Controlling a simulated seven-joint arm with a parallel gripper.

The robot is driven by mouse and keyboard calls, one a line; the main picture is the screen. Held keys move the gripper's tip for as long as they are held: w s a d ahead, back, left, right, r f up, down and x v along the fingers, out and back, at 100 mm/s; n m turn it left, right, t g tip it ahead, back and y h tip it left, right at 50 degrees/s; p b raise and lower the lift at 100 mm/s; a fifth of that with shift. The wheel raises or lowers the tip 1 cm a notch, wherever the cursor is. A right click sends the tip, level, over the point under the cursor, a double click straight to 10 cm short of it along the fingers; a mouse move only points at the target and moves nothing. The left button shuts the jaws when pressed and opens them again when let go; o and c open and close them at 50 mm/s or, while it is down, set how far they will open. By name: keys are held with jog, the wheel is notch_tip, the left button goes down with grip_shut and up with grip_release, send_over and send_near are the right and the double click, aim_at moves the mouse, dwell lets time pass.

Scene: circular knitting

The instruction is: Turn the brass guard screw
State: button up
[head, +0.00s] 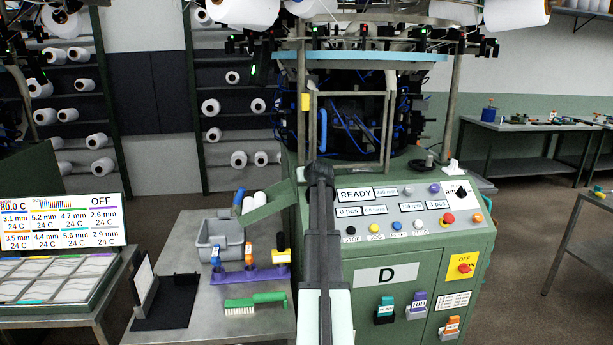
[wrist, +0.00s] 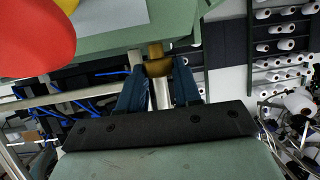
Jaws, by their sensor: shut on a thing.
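The brass guard screw (wrist: 156,62) shows in the wrist view as a brass-coloured knob between the two dark blue fingers of my gripper (wrist: 160,72). The fingers are shut on it from both sides. A pale metal shaft (wrist: 163,94) shows between the fingers below the knob. In the head view my gripper (head: 320,168) reaches up to the green machine, just below the guard frame (head: 387,128) and left of the control panel. My arm hides the screw there. How far the screw is turned cannot be told.
The control panel (head: 425,200) with a red emergency button (head: 448,218) lies right of my gripper. A large red shape (wrist: 30,38) is close in the wrist view. On the left, a metal table (head: 215,325) holds a grey bin (head: 220,233) and a green brush (head: 255,302).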

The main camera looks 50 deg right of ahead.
jog(key=shift+w+m+g+h, duration=0.1)
jog(key=shift+m+g+h, duration=0.3)
jog(key=shift+m+g, duration=0.15)
jog(key=o, duration=1)
jog(key=shift+o, duration=0.2)
jog(key=shift+a, duration=0.1)
jog(key=v, duration=1.3)
jog(key=shift+s+a, duration=0.25)
jog(key=shift+s, duration=0.05)
jog(key=shift+w+r, duration=0.1)
